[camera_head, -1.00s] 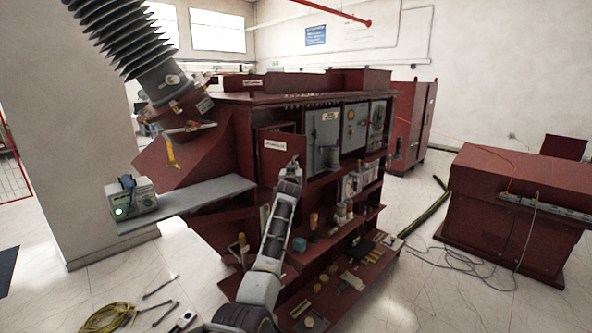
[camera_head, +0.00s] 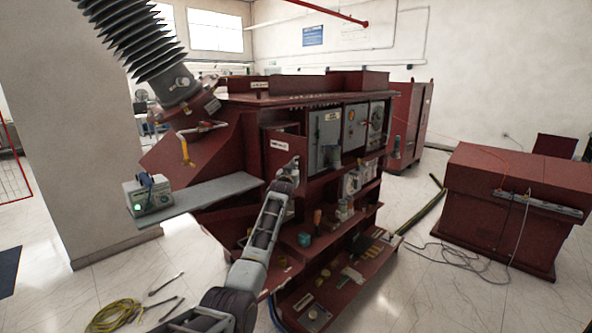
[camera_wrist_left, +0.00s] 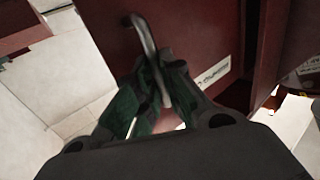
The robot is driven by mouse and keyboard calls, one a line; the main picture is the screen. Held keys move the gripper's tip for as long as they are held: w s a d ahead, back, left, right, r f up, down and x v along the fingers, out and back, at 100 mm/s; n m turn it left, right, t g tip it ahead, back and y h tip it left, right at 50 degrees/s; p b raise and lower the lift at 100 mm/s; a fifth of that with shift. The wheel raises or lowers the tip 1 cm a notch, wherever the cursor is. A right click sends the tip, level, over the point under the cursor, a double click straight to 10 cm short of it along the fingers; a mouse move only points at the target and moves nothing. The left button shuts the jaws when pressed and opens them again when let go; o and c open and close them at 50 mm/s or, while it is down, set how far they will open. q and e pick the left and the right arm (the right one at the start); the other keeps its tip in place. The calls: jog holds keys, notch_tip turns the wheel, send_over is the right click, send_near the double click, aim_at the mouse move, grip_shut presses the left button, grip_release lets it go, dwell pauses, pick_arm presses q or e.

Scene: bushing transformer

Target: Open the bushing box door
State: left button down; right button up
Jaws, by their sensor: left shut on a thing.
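The dark red bushing box door (camera_head: 281,136) with a white label is on the near-left part of the red transformer cabinet. In the left wrist view the door panel (camera_wrist_left: 205,28) fills the top middle, with a metal bar handle (camera_wrist_left: 147,38) on it. My left gripper (camera_head: 294,168) is at the door's front, and its fingers (camera_wrist_left: 168,85) are closed around the handle in the left wrist view. Part of the door is hidden behind my left arm and gripper. I cannot tell clearly how far the door stands from its frame. My right gripper is out of view.
A grey shelf (camera_head: 203,197) with a small meter box (camera_head: 149,193) juts out left of the cabinet. Lower shelves (camera_head: 300,246) carry several small parts. A ribbed bushing (camera_head: 140,40) leans above. Yellow cable (camera_head: 117,314) and tools lie on the floor. A red bench (camera_head: 510,185) stands at right.

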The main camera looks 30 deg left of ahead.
pick_arm(q)
jog(key=shift+s+a+r, duration=0.3)
jog(key=shift+a+r, duration=0.35)
jog(key=c, duration=1.7)
grip_release()
jog(key=shift+a, duration=0.15)
jog(key=shift+o, duration=0.9)
jog(key=shift+a+f, duration=0.3)
jog(key=shift+w+d+f, duration=0.1)
jog(key=shift+d+f, duration=0.2)
jog(key=shift+d, duration=0.1)
jog(key=shift+d, duration=0.1)
jog(key=v, duration=1.2)
jog(key=shift+a, duration=0.25)
